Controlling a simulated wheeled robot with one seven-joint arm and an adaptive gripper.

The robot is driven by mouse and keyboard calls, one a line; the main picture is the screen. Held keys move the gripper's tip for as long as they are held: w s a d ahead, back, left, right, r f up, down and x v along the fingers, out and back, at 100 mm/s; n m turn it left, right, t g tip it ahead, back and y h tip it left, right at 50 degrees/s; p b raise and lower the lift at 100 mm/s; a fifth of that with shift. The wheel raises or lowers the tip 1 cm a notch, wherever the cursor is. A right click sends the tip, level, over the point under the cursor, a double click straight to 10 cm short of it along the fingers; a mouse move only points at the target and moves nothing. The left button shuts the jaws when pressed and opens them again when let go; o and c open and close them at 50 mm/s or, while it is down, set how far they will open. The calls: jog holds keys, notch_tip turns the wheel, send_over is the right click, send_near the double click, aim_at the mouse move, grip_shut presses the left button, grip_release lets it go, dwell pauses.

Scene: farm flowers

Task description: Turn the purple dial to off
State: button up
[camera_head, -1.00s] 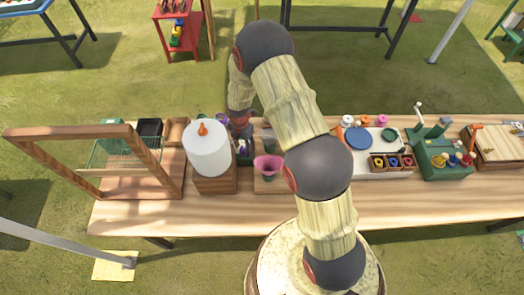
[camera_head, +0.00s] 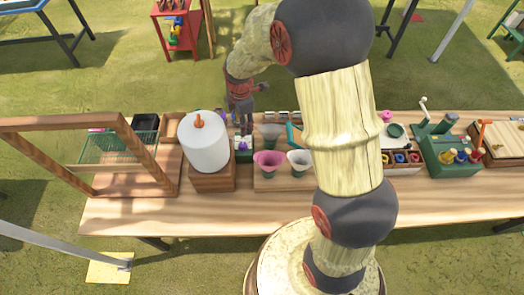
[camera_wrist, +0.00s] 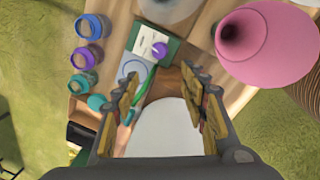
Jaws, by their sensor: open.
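The purple dial (camera_wrist: 160,49) is a round knob on a white plate with a green box (camera_wrist: 174,46) around it, in the wrist view. In the head view the dial (camera_head: 242,146) shows small beside the white tank. My gripper (camera_wrist: 163,82) is open, with nothing between its fingers. In the wrist view the dial lies just beyond the fingertips, apart from them. In the head view my gripper (camera_head: 243,127) points down above the back of the green box. The dial's pointer direction and any off mark are too small to read.
The white tank (camera_head: 205,142) on a wooden block stands close left of the dial. A pink funnel (camera_head: 267,159) and a white funnel (camera_head: 299,158) stand to the right. Several coloured jars (camera_wrist: 89,27) line the left in the wrist view. A wooden frame (camera_head: 148,156) stands far left.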

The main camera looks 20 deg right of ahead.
jog(key=s+r+m+t+b, duration=0.1)
jog(key=s+r+m+b, duration=0.3)
jog(key=s+m+b, duration=0.2)
jog(key=s+r+m+t+b, duration=0.2)
jog(key=s+r+m+b, duration=0.2)
jog(key=s+m+b, duration=0.3)
jog(key=shift+s, duration=2.1)
jog(key=shift+d, duration=0.1)
